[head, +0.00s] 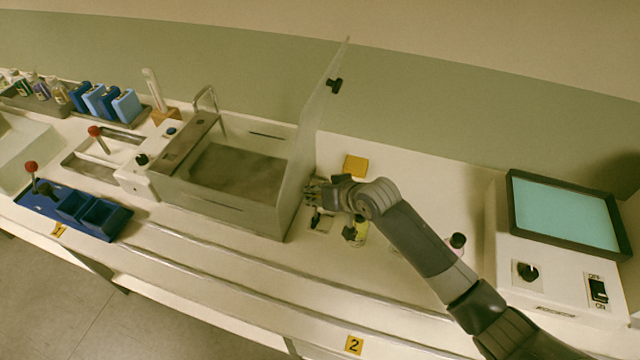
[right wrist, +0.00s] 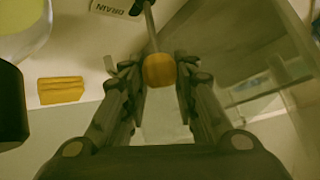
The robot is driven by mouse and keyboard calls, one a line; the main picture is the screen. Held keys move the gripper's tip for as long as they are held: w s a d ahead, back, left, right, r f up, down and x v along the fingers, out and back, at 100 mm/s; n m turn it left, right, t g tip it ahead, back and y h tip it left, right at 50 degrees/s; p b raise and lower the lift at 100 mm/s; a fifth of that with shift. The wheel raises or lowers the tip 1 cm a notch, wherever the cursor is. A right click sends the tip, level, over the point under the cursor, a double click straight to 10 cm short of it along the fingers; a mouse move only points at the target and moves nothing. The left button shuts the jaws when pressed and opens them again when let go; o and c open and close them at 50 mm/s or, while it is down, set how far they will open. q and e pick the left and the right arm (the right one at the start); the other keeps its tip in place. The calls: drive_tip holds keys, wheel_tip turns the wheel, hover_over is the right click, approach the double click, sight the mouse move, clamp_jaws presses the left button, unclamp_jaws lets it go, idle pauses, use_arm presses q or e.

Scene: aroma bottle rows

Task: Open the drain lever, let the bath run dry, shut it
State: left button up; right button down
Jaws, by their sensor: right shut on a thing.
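The bath (head: 225,205) is a metal tank with its clear lid (head: 312,115) raised at the right side. Its inside looks dull brown; I cannot tell how much liquid it holds. My right gripper (head: 322,192) is beside the bath's right wall. In the right wrist view my gripper (right wrist: 157,78) is shut on the drain lever, whose orange knob (right wrist: 160,71) sits between the fingers. Its thin rod (right wrist: 150,28) runs up beside a DRAIN label (right wrist: 122,7). In the head view the lever is hidden by the gripper. My left gripper is out of view.
A yellow block (head: 355,165) lies behind my right arm. A box with a teal screen (head: 565,212) stands at the right. Blue trays (head: 75,207), red-knobbed levers and bottle racks are at the left. The counter front is mostly clear.

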drive_tip(key=shift+s+a+n+t, duration=0.2)
drive_tip(key=shift+s+a+t, duration=0.15)
drive_tip(key=shift+s, duration=0.3)
drive_tip(key=shift+s+a+n+t, duration=0.2)
drive_tip(key=shift+s+a+t, duration=0.15)
drive_tip(key=shift+s, duration=0.25)
drive_tip(key=s+t, duration=0.1)
drive_tip(key=s+n+t, duration=0.1)
drive_tip(key=t, duration=0.1)
drive_tip(key=shift+s+a+f+b, duration=0.2)
drive_tip(key=shift+s+a+b, duration=0.15)
drive_tip(key=shift+s+a, duration=0.05)
drive_tip(key=shift+s+f, duration=0.2)
drive_tip(key=shift+s, duration=0.05)
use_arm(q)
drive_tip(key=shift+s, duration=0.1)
use_arm(e)
drive_tip(key=shift+s+f, duration=0.1)
drive_tip(key=c, duration=1.6)
unclamp_jaws()
drive_tip(key=shift+a+n, duration=0.15)
drive_tip(key=shift+n, duration=0.15)
drive_tip(key=shift+s, duration=0.1)
drive_tip(key=v, duration=1.2)
